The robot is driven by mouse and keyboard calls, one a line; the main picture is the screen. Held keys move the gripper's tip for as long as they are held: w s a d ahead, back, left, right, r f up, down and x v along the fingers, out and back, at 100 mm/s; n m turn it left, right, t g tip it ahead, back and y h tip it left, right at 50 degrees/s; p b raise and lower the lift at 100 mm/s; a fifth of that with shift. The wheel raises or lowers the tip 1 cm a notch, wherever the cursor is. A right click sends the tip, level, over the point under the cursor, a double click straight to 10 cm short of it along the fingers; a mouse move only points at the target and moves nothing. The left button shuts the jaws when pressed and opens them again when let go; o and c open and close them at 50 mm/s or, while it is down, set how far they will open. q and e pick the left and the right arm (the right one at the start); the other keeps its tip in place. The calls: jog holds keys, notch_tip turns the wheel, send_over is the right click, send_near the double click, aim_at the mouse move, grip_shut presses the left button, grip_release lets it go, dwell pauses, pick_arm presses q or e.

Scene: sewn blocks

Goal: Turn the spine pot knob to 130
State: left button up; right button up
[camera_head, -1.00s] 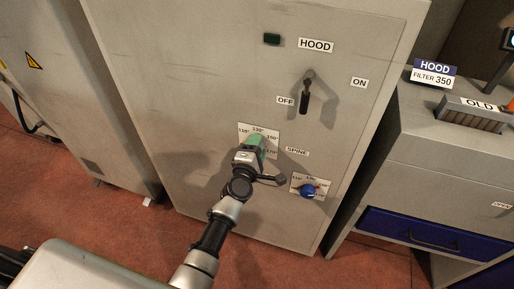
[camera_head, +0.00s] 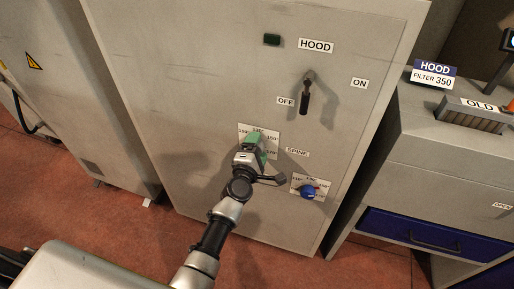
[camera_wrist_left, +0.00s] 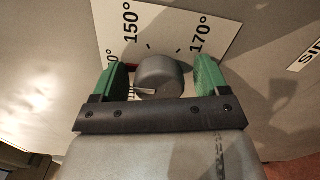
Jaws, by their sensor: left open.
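A grey round knob (camera_wrist_left: 160,72) sits on a white dial plate (camera_wrist_left: 185,15) marked 150° and 170° in the left wrist view. A pale line shows on the knob's lower left side. My left gripper (camera_wrist_left: 161,78) is open, its green fingers on either side of the knob with gaps showing. In the head view the left gripper (camera_head: 254,148) covers the knob and part of its dial plate (camera_head: 258,131) on the grey cabinet. The SPINE label (camera_head: 297,152) is to the right. My right gripper is not in view.
A smaller dial with a blue knob (camera_head: 308,191) is at the lower right, close to my wrist. The black HOOD lever (camera_head: 305,97) is above, at OFF. A lower cabinet with a blue drawer (camera_head: 430,232) stands at the right.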

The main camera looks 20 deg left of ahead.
pick_arm(q)
jog(key=s, duration=1)
jog(key=shift+s+a, duration=0.15)
jog(key=shift+s, duration=0.25)
jog(key=s+d+f+m+g+h, duration=0.1)
jog(key=s+f+m+g, duration=0.5)
jog(key=f, duration=0.9)
jog(key=s+d+f+m+g+h, duration=0.1)
jog(key=s+f+m+g, duration=0.2)
jog(key=s+f+m, duration=0.85)
jog(key=s+a+f+m+g+y, duration=0.1)
jog(key=s+a+f+g, duration=0.3)
jog(key=s+f, duration=0.4)
jog(key=s+a+f+m+g+y, duration=0.1)
jog(key=s+a+f+m+g, duration=0.3)
jog(key=s+f, duration=0.5)
jog(key=s, duration=0.6)
jog(key=shift+s+a+f+m+y, duration=0.25)
jog(key=shift+s+a+m+y, duration=0.05)
jog(key=shift+s+m, duration=0.05)
